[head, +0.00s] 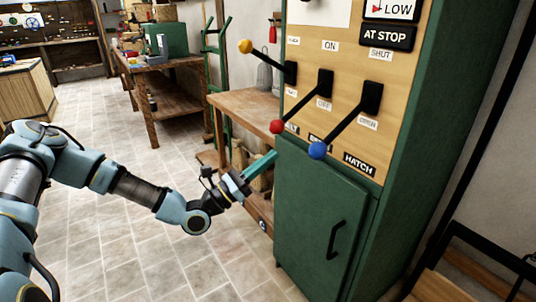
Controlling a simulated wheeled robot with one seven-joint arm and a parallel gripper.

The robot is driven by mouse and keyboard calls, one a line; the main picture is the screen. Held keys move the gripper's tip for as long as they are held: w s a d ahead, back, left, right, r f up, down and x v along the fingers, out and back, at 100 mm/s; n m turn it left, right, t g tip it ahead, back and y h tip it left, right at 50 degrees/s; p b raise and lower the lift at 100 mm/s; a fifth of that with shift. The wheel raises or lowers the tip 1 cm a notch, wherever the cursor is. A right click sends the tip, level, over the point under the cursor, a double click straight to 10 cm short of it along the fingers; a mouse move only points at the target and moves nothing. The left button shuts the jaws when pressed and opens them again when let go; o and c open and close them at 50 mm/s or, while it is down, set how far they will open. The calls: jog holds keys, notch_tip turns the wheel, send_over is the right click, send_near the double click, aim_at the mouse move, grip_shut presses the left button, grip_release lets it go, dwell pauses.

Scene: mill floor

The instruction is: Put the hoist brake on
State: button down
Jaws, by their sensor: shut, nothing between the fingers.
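A light wooden control panel (345,80) on a green cabinet carries three levers with black pivots. The yellow-knobbed lever (246,46) at left points up and left. The red-knobbed lever (277,127) in the middle points down and left. The blue-knobbed lever (318,149) at right points down and left. "ON" is readable above the middle lever, and "SHUT" above the right one. "HATCH" is readable at lower right; the other bottom name plates are partly hidden, so I cannot tell which lever is the hoist brake. My gripper (270,158) is shut and empty, below and left of the red knob.
The green cabinet door (315,215) with a black handle is below the panel. A wooden bench (250,103) stands behind my gripper. A worktable (165,68) is further back. A black rail and wooden steps (455,280) are at lower right. Tiled floor is open at left.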

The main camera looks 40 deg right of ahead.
jog(key=d+r+p, duration=0.2)
jog(key=d+r, duration=0.1)
jog(key=r, duration=0.2)
jog(key=shift+s+d, duration=0.15)
jog(key=shift+s, duration=0.05)
jog(key=shift+r, duration=0.1)
dwell(0.4)
